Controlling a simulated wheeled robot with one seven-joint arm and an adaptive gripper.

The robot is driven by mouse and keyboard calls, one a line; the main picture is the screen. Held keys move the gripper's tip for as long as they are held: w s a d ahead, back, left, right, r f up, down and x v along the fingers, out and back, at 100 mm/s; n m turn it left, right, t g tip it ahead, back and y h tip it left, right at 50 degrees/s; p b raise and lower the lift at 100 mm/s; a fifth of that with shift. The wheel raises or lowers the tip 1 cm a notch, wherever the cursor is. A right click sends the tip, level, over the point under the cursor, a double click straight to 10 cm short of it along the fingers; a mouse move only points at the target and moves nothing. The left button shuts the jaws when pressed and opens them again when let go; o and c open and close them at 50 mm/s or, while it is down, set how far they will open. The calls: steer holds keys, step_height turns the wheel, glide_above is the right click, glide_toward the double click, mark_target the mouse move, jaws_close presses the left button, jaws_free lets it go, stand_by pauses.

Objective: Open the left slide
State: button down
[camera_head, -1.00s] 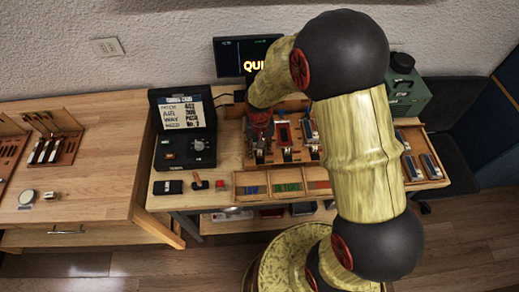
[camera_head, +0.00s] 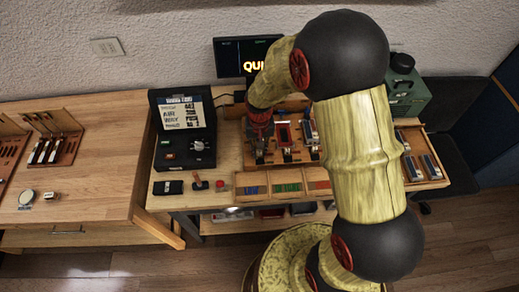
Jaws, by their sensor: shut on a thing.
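A wooden rack (camera_head: 287,158) stands at the back of the middle bench and bears a row of small upright mechanisms. The middle slide, with a red part (camera_head: 284,133), and the right slide (camera_head: 308,131) show to the right of my gripper. My gripper (camera_head: 260,156) points down at the left end of this row. It is shut on the left slide, which is mostly hidden behind the fingers. How far that slide stands open cannot be made out at this size.
A black case (camera_head: 185,150) with a printed card stands left of the rack. A tray (camera_head: 262,178) with coloured compartments lies in front. A monitor (camera_head: 233,62) stands behind, and a green box (camera_head: 404,95) is at right. My arm covers the bench's right part.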

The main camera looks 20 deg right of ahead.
mark_target(260, 165)
steer(key=shift+s, duration=0.1)
steer(key=s, duration=0.2)
steer(key=s+a, duration=0.1)
steer(key=shift+s+p, duration=0.35)
steer(key=shift+p, duration=0.05)
steer(key=c, duration=1.8)
jaws_free()
steer(key=shift+c, duration=0.2)
steer(key=shift+o, duration=0.4)
step_height(260, 165, up, 12)
